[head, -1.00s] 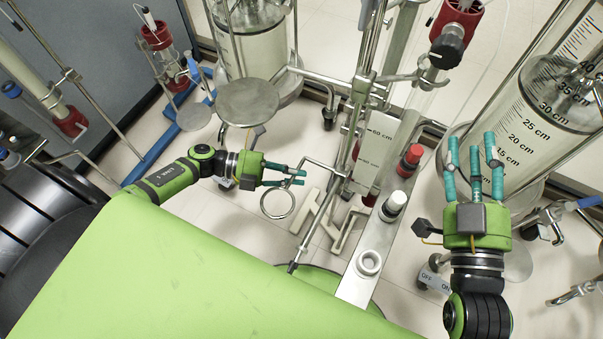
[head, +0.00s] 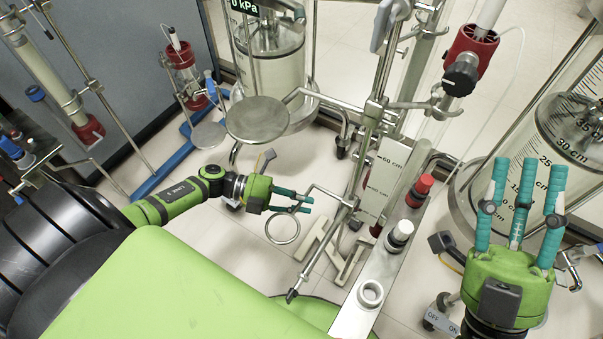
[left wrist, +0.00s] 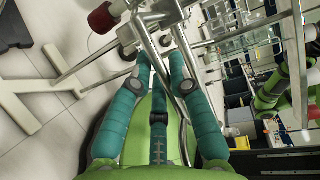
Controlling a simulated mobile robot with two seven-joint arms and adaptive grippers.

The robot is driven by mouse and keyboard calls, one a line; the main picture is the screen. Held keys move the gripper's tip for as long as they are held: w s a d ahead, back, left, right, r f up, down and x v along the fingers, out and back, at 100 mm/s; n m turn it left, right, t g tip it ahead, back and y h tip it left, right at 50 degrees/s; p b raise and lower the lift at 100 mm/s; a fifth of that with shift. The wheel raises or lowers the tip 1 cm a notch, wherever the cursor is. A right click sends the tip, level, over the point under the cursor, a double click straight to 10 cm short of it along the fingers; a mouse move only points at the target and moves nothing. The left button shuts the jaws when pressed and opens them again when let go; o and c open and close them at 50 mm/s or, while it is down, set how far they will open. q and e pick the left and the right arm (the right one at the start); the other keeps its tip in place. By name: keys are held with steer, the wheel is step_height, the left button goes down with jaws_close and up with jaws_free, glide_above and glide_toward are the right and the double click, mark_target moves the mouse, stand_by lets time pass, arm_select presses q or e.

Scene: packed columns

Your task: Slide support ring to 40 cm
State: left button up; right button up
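The support ring (head: 283,229) is a small metal hoop on a bent rod, clamped to an upright metal stand, in the head view. Beside the stand is a pale scale plate (head: 386,178) with a "60 cm" mark; its other marks are hard to read. My left gripper (head: 308,204) is at the ring's rod, its teal fingers close together. In the left wrist view the fingertips (left wrist: 161,58) converge beside metal rods; whether they grip the ring's rod is unclear. My right gripper (head: 522,182) is open and empty at the right, fingers pointing up the picture.
A round metal plate (head: 257,119) stands above and left of the ring. A metal rail (head: 372,270) with red- and white-capped fittings lies right of the stand. A large graduated glass column (head: 565,150) stands behind my right gripper. Green padding (head: 170,285) fills the lower left.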

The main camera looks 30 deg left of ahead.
arm_select(q)
steer(key=shift+o, duration=1)
steer(key=shift+s+f, duration=0.1)
steer(key=shift+f, duration=0.2)
steer(key=shift+r, duration=0.1)
steer(key=v, duration=1.2)
